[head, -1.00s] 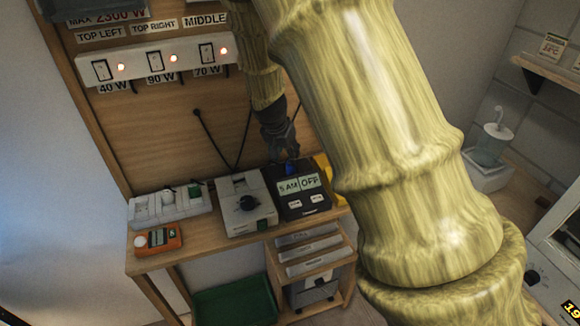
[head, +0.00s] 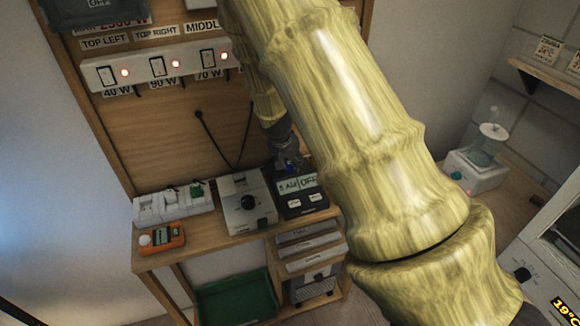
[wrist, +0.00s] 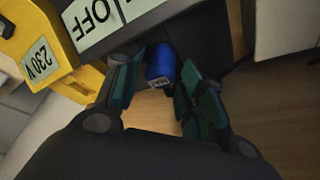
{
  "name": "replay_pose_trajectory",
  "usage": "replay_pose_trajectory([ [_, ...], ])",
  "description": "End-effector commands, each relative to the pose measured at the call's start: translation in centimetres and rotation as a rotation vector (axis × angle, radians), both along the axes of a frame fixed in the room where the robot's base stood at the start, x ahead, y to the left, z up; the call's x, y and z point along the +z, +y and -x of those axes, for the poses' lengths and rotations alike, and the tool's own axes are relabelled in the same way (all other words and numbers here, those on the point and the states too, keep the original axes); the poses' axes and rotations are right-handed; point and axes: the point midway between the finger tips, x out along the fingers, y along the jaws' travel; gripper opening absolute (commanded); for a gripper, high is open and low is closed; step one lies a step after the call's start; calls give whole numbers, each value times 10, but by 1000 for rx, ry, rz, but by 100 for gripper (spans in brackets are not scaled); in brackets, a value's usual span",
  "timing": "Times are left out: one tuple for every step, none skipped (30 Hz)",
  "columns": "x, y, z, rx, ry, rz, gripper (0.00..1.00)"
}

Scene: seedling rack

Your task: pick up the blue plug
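The blue plug (wrist: 161,62) is at the black timer unit (wrist: 203,25) with the "5 AM / OFF" display, near the unit's edge. A small white label shows on its near end. My gripper (wrist: 163,75) has one finger on each side of the plug, very close to it. The fingers are apart and I see no clear grip.
A yellow 230V device (wrist: 50,55) is left of my gripper in the wrist view. In the head view, a grey box with a black knob (head: 243,217), a white socket strip (head: 172,207) and an orange meter (head: 162,238) share the wooden shelf. A green bin (head: 235,299) is below.

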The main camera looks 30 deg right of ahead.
Motion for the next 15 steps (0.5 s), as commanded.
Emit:
replay_pose_trajectory([
  [0,0,0,0,0,0,40],
  [0,0,0,0,0,0,40],
  [0,0,0,0,0,0,40],
  [0,0,0,0,0,0,40],
  [0,0,0,0,0,0,40],
  [0,0,0,0,0,0,36],
  [0,0,0,0,0,0,31],
  [0,0,0,0,0,0,25],
  [0,0,0,0,0,0,18],
  [0,0,0,0,0,0,13],
  [0,0,0,0,0,0,7],
  [0,0,0,0,0,0,4],
  [0,0,0,0,0,0,4],
  [0,0,0,0,0,0,4],
  [0,0,0,0,0,0,4],
])
